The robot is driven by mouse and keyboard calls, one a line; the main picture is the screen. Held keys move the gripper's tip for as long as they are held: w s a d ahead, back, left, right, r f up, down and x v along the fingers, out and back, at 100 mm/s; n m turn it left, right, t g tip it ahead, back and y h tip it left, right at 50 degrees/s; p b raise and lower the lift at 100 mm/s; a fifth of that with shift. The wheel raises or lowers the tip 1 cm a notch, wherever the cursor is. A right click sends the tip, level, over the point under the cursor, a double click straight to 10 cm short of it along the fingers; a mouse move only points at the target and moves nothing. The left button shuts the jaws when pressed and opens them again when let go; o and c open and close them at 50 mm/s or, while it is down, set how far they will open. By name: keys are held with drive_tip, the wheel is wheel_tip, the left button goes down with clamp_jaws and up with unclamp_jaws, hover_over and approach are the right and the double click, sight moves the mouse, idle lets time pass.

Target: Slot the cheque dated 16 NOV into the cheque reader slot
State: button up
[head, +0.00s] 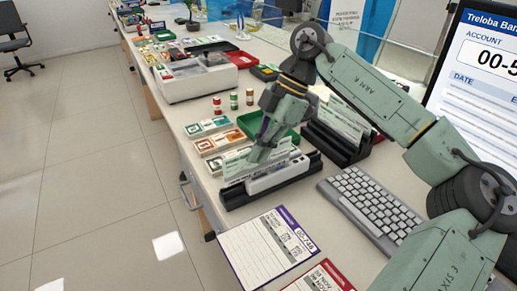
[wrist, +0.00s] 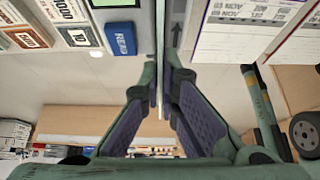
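A pale green cheque (head: 236,164) stands upright along the cheque reader (head: 284,176), its lower edge at the slot line; how deep it sits is hard to tell. Its date is not readable. My gripper (head: 258,155) is right above the reader, its fingers around the cheque. The reader's blue READ button (wrist: 120,38) shows to the left.
A black rack (head: 333,148) with more cheques stands behind and right of the reader. A keyboard (head: 372,205) lies to the right, a printed date sheet (head: 262,247) in front. Banknote stacks (head: 207,127) and a green tray (head: 252,124) lie behind.

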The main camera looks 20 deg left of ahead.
drive_tip(key=o, duration=0.5)
drive_tip(key=shift+o, duration=0.2)
drive_tip(key=shift+r, duration=0.15)
drive_tip(key=shift+r+p, duration=2.95)
drive_tip(key=shift+r, duration=0.5)
drive_tip(key=shift+f, duration=0.1)
